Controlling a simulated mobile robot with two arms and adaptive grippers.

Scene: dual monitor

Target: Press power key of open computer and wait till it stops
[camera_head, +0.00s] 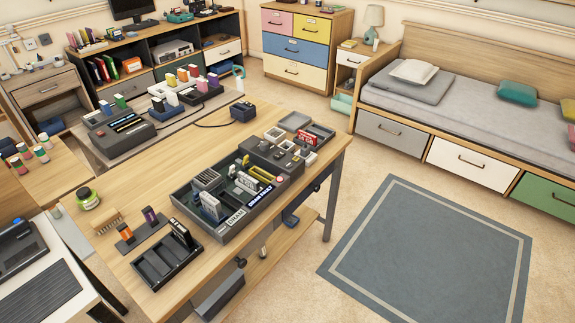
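An open dark grey case (258,218) with card-like parts and a "DRAM" label lies on the wooden table (160,250). It looks like the open computer, but I cannot be sure. White upright parts stand inside it, and a yellow cylinder (261,174) lies near its far side. Small light buttons or blocks (285,146) sit on the dark section behind it; I cannot tell which, if any, is the power key. No running light can be made out. Neither of my grippers is in view.
A slotted black tray (165,268), a green-lidded jar (88,198) and a black box with a cable (242,112) are on the table. A second bench (150,150) holds devices and coloured blocks. A blue-grey rug (430,250) lies on clear floor at right, before the bed (450,100).

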